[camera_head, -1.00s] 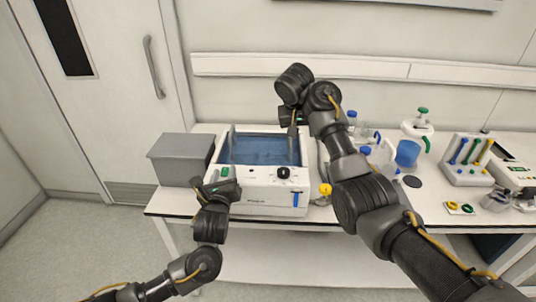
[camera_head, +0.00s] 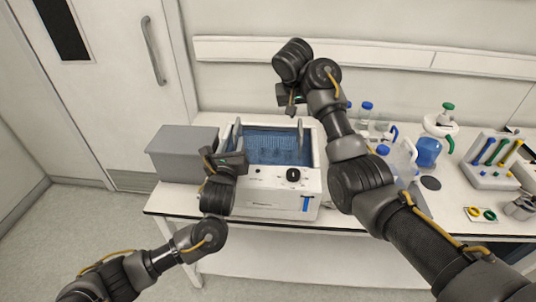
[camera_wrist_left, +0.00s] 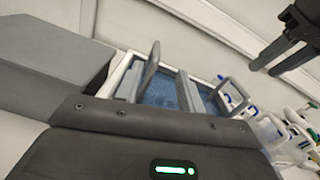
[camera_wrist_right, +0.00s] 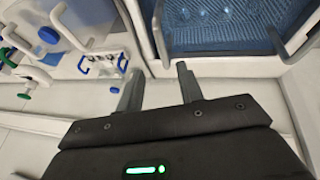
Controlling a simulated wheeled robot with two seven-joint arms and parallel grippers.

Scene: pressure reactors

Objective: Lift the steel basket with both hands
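The steel basket (camera_head: 268,146) sits in the blue water of a white bath (camera_head: 262,205), with an upright handle at its left (camera_head: 236,132) and right (camera_head: 301,135). Its mesh shows in the right wrist view (camera_wrist_right: 215,22), with a handle (camera_wrist_right: 292,45) at the right. My left gripper (camera_head: 232,160) is over the bath's front left corner. In the left wrist view its fingers (camera_wrist_left: 168,80) are apart and empty. My right gripper (camera_head: 290,106) is above the bath's back right side. In the right wrist view its fingers (camera_wrist_right: 158,82) are apart and empty, beside the bath's edge.
A grey box (camera_head: 182,150) stands close at the bath's left.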

